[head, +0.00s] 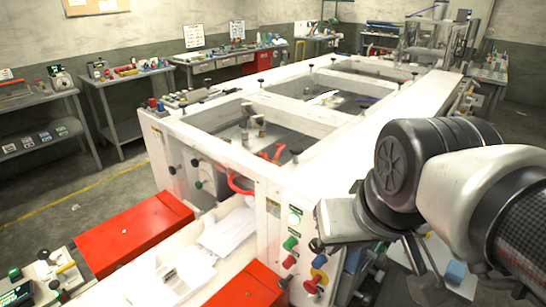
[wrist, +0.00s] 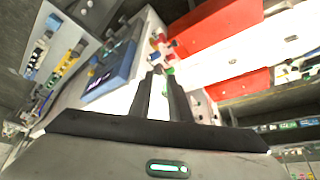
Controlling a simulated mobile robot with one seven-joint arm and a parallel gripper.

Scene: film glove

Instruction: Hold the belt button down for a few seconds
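The front panel (head: 272,240) of the white machine carries several controls. They include a white round button (head: 294,218), a green button (head: 291,243), a red button (head: 290,262) and a red knob on a yellow base (head: 313,281). I cannot tell which one is the belt button. My gripper (head: 319,244) is just right of these controls, partly hidden by its own body. In the wrist view its two dark fingers (wrist: 159,73) have a narrow gap between them with nothing clearly held. Green and red controls (wrist: 168,70) show just beyond the fingertips; contact cannot be told.
Red boxes (head: 135,233) flank a white tray with papers (head: 228,232) left of the panel. A red handle (head: 240,184) sticks out from the machine. A blue-framed screen (wrist: 112,72) is left of the fingers in the wrist view. Workbenches (head: 125,80) line the back wall.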

